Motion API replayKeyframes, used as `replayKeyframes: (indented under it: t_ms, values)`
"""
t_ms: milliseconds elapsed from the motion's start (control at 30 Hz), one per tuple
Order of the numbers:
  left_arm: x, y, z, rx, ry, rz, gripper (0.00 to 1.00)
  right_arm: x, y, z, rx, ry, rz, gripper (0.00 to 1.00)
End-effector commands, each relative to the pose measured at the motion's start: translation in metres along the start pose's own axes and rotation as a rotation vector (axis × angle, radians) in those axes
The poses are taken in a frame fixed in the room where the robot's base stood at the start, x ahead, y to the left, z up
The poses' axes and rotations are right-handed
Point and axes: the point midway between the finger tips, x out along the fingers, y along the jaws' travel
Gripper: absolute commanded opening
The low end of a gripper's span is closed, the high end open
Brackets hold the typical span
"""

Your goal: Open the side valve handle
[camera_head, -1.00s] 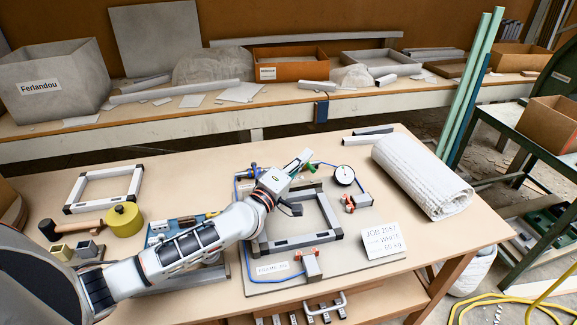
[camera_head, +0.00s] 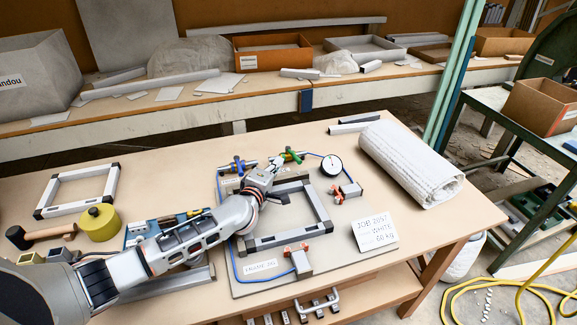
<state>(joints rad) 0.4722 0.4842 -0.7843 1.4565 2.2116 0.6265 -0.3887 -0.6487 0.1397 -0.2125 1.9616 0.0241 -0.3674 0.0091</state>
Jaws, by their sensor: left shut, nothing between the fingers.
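A valve with a green handle (camera_head: 293,156) stands at the back of the fixture board (camera_head: 285,286), just right of my left gripper (camera_head: 279,161). A valve with a blue handle (camera_head: 238,166) stands to the left of the gripper. I cannot tell which of the two is the side valve. My left gripper is shut and empty, its fingertips close to the green-handled valve; whether they touch it is unclear. The gripper and wrist hide part of the fixture's back edge. My right gripper is not in view.
A grey frame (camera_head: 322,206) lies on the board, with orange clamps near it. A round gauge (camera_head: 332,165) on blue hose stands at the right. A sign card (camera_head: 375,229) and a white roll (camera_head: 412,164) lie further right. A mallet (camera_head: 40,235) is at the left.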

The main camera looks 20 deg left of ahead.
Motion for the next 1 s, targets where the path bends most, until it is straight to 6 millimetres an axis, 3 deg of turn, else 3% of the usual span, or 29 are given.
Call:
replayKeyframes:
  t_ms: [100, 300, 1000]
  values:
    - [0.013, -0.002, 0.015, -0.003, -0.001, -0.001, 0.00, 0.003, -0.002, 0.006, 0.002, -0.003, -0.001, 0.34]
    - [0.025, -0.001, 0.026, -0.001, 0.000, 0.000, 0.00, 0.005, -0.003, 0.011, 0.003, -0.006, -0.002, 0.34]
    - [0.029, 0.002, 0.035, -0.008, 0.040, -0.006, 0.00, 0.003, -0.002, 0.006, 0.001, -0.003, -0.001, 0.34]
